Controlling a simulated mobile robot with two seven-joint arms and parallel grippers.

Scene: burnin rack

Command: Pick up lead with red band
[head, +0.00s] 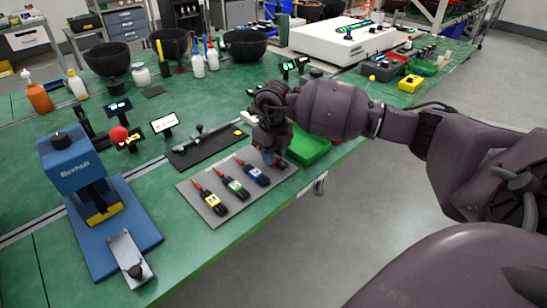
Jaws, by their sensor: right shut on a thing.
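A grey mat (213,217) lies near the front edge of the green table. My right gripper (274,158) points down over the mat's far right end, beyond the blue-banded lead. It is shut on the lead with red band (281,163), of which only a small reddish part shows; the gripper hides the rest. My left gripper is not in view.
A green tray (308,147) stands just right of my right gripper. A dark plate with a metal fixture (207,146) lies behind the mat. A blue press (73,165) stands at left. Bottles and black bowls (107,58) are farther back.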

